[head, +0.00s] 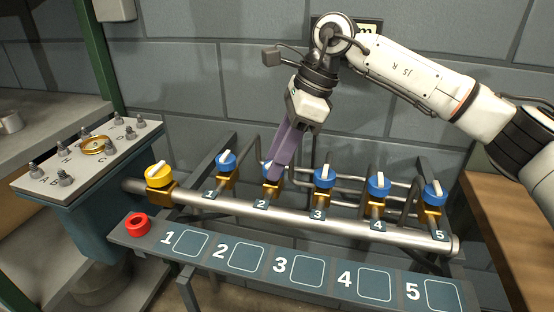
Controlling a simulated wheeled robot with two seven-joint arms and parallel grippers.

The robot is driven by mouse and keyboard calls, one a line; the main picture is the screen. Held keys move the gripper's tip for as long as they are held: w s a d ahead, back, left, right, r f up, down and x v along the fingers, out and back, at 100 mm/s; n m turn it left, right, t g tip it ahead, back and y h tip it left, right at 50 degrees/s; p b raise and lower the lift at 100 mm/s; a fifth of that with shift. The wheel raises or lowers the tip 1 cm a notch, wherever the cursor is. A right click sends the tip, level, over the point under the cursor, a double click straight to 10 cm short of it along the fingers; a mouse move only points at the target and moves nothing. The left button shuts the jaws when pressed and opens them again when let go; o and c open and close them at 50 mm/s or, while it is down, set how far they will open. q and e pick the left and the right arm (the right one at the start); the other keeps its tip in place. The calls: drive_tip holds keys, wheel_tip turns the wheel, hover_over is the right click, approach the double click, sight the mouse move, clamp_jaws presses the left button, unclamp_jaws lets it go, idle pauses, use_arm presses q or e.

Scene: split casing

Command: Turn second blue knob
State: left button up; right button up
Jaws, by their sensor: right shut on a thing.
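A row of blue knobs with pale handles stands on brass valves along a steel pipe (330,221), with number tags 1 to 5. The second blue knob (266,168) sits above tag 2 and is mostly covered by my right gripper. My right gripper (275,172) points down with its purple fingers shut on this knob. The first blue knob (226,161) is left of it and the third blue knob (324,177) is right of it; both are apart from the gripper. My left gripper is not in view.
A yellow knob (158,174) is at the pipe's left end, above a red ring (137,224). A numbered panel (262,258) runs in front. A bolted plate (92,152) stands left, a wooden bench (510,215) right. A block wall (220,75) is behind.

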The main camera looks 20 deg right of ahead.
drive_tip(key=m+t+b, duration=0.1)
drive_tip(key=m, duration=0.2)
drive_tip(key=shift+s+m+h, duration=0.1)
drive_tip(key=shift+m+h, duration=0.2)
drive_tip(key=m, duration=0.1)
drive_tip(key=m+t+b, duration=0.1)
drive_tip(key=shift+s+a+f+m+h, duration=0.1)
drive_tip(key=shift+a+m+h, duration=0.05)
drive_tip(key=shift+m+h, duration=0.25)
drive_tip(key=m+t+h+b, duration=0.1)
drive_tip(key=m+b, duration=0.1)
drive_tip(key=m, duration=0.2)
drive_tip(key=shift+a, duration=0.1)
drive_tip(key=shift+m+h+b, duration=0.3)
drive_tip(key=shift+m+h, duration=0.3)
drive_tip(key=shift+m, duration=0.5)
drive_tip(key=o, duration=1)
drive_tip(key=p+v, duration=0.1)
drive_tip(key=v, duration=0.9)
drive_tip(key=shift+s+r, duration=0.2)
drive_tip(key=shift+r, duration=0.05)
